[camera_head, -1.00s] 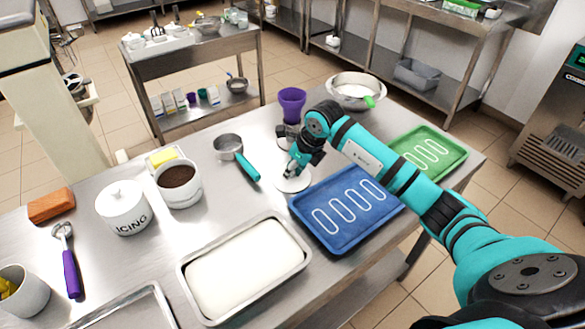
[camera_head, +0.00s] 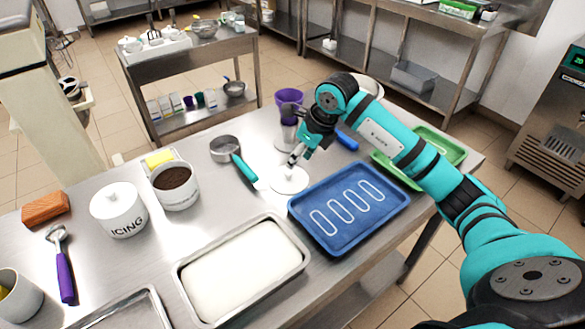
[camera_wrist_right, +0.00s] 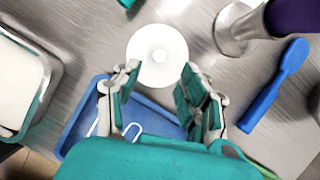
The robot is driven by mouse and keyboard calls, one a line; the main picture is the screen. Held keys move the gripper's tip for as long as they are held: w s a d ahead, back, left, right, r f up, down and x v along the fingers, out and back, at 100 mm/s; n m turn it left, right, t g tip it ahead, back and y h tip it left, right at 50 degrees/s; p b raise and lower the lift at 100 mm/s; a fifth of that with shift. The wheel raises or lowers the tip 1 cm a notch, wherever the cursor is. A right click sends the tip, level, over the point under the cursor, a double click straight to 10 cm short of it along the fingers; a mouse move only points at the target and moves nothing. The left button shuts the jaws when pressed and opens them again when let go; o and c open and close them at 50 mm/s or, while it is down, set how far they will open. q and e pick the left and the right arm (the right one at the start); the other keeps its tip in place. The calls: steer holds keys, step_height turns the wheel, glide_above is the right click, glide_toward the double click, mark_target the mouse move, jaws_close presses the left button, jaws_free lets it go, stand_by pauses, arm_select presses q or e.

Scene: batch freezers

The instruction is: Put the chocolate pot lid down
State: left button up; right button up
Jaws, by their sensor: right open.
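The chocolate pot lid (camera_head: 290,180) is a white disc with a small knob. It lies flat on the steel table just left of the blue tray, and the right wrist view also shows it (camera_wrist_right: 157,55). My right gripper (camera_head: 293,160) is open just above the lid, and in the wrist view its fingers (camera_wrist_right: 150,88) are apart with nothing between them. The chocolate pot (camera_head: 178,196) is white and open, with dark brown contents, at the left of the table. My left gripper is not in view.
The blue tray (camera_head: 333,243) lies right of the lid, with a green tray (camera_head: 452,152) beyond. A teal-handled scoop (camera_head: 244,168), icing pot (camera_head: 118,212) and white-filled pan (camera_head: 190,297) lie left.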

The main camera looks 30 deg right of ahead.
steer(key=shift+b+v, duration=0.3)
steer(key=shift+v, duration=2.1)
